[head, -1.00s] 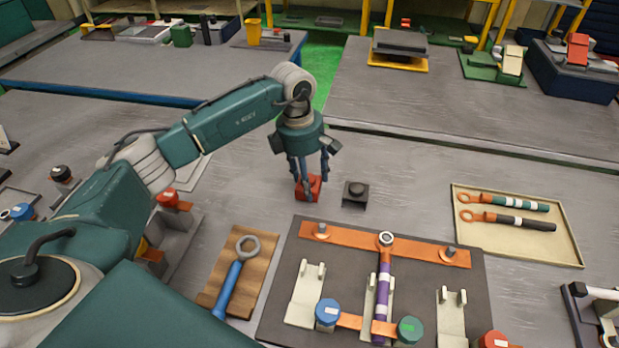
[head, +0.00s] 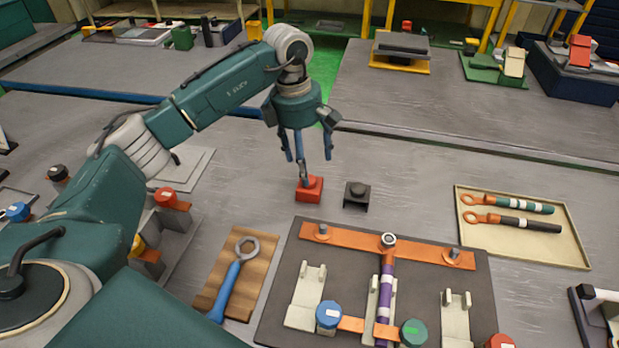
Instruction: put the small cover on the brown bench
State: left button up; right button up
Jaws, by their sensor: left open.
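A small red block with a knob (head: 309,191) lies on the grey bench top (head: 390,180). A small black block with a knob (head: 357,196) sits just to its right. Either could be the small cover; I cannot tell which. My left gripper (head: 305,165) is open and empty, pointing down over the red block. One finger overlaps the back edge of the red block in the picture; contact cannot be told. No bench looks clearly brown; a brown wooden board (head: 262,275) lies on the grey top. My right gripper is not in view.
A blue-handled wrench (head: 232,285) lies on the wooden board. A dark mat (head: 265,325) carries an orange fixture (head: 345,240) and stands. A cream tray (head: 577,235) holds two tools at right. Bare bench top lies right of the black block.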

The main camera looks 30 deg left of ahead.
pick_arm(q)
jog(key=r, duration=0.5)
jog(key=shift+s+a+r+b, duration=0.15)
jog(key=shift+a+b, duration=0.1)
jog(key=shift+b, duration=0.1)
